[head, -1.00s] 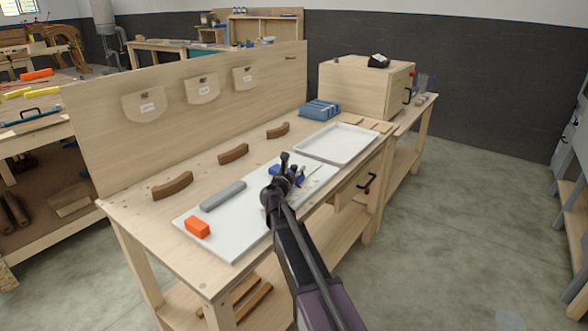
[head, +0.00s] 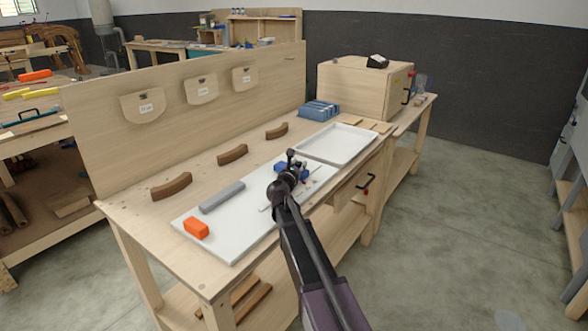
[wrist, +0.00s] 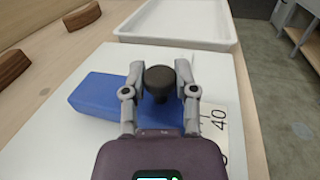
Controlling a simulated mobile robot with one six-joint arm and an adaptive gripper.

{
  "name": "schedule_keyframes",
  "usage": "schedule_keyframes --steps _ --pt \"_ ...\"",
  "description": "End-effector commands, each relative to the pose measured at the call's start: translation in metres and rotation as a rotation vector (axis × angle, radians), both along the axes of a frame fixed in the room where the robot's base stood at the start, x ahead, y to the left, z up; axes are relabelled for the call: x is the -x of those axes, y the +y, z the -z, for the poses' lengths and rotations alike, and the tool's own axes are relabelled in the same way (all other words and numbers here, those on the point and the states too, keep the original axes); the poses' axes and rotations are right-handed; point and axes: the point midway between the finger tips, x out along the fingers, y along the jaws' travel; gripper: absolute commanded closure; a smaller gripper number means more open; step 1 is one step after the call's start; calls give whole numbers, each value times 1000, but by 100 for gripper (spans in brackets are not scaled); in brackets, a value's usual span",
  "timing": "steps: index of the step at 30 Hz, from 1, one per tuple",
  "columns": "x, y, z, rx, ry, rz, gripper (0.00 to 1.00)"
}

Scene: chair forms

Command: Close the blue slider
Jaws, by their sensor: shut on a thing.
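The blue slider (wrist: 97,95) is a blue block with a round black knob (wrist: 160,80) on a white board (wrist: 75,140) with a printed scale; "40" is legible beside it. My gripper (wrist: 160,88) has one finger on each side of the knob and is shut on it. The head view shows my gripper (head: 291,166) over the far right part of the white board (head: 237,235). There, part of the blue slider (head: 280,168) shows beside the fingers, and the rest is hidden behind my gripper.
A grey bar (head: 222,197) and an orange block (head: 196,228) lie on the board's left part. A white tray (head: 336,143) lies just beyond the board. Brown curved pieces (head: 232,154) stand behind it. A blue item (head: 318,110) and a wooden cabinet (head: 362,85) stand further back.

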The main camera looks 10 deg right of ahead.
Motion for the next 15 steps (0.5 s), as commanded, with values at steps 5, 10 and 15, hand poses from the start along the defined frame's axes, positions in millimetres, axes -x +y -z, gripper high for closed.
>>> schedule_keyframes --steps 5,10,15 --pt "-24 -24 0 0 0 2 100" --pt "-28 -31 0 1 1 1 100" --pt "-28 -31 0 1 0 3 100"
